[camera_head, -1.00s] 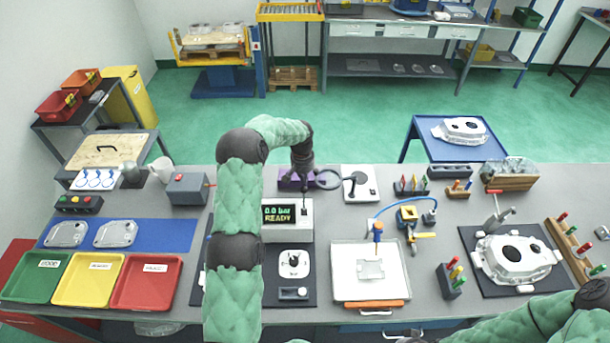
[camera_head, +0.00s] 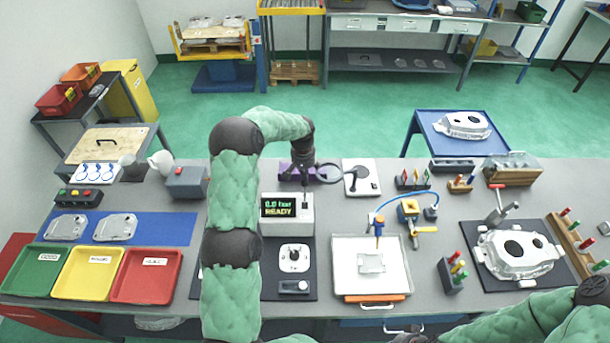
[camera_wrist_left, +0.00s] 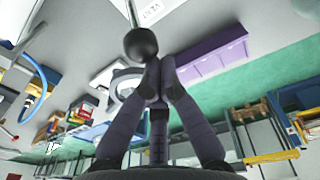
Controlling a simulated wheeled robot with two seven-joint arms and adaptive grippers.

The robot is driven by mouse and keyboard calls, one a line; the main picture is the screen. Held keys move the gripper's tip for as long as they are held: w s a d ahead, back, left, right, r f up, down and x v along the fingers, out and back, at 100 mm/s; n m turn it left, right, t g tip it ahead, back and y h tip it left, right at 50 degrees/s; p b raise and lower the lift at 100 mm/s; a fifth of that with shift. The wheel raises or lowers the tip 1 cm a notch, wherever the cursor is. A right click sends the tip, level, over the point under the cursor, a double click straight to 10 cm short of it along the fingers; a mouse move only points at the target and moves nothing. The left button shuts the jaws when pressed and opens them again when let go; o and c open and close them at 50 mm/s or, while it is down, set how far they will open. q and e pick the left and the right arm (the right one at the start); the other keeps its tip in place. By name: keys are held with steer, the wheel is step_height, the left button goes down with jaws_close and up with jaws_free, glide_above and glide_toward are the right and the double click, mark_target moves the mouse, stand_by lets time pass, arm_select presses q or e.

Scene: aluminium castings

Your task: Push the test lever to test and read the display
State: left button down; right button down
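The grey tester (camera_head: 288,228) stands mid-bench, its display (camera_head: 279,208) reading "0.0 bar READY" in green and yellow. The test lever (camera_head: 305,205) is a short dark lever at the display's right. My left gripper (camera_head: 304,184) is just behind and above it, pointing down. In the left wrist view the lever's dark ball knob (camera_wrist_left: 140,43) is just beyond the fingertips (camera_wrist_left: 159,80). The fingertips are together, with nothing visible between them. Whether they touch the knob I cannot tell. My right arm comes in at the lower right, its gripper out of view.
A dark mat with a white fixture (camera_head: 294,258) lies in front of the tester. A white tray (camera_head: 345,275) is to the right, a grey box (camera_head: 187,182) to the left.

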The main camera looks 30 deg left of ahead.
arm_select(q)
steer(key=shift+s+d+r+b, duration=0.1)
steer(key=shift+s+b, duration=0.1)
steer(key=shift+b, duration=0.4)
steer(key=s+d+r+t+y+b, duration=0.1)
steer(key=s+d+t+y+b, duration=0.2)
steer(key=b, duration=2.7)
steer(key=s+d+t, duration=0.2)
steer(key=s+t, duration=0.1)
steer(key=s, duration=0.2)
steer(key=shift+s+d+y+b, duration=0.15)
steer(key=shift+s+y+b, duration=0.15)
steer(key=shift+b, duration=0.1)
steer(key=shift+s, duration=0.1)
steer(key=v, duration=1.2)
steer(key=shift+r, duration=0.2)
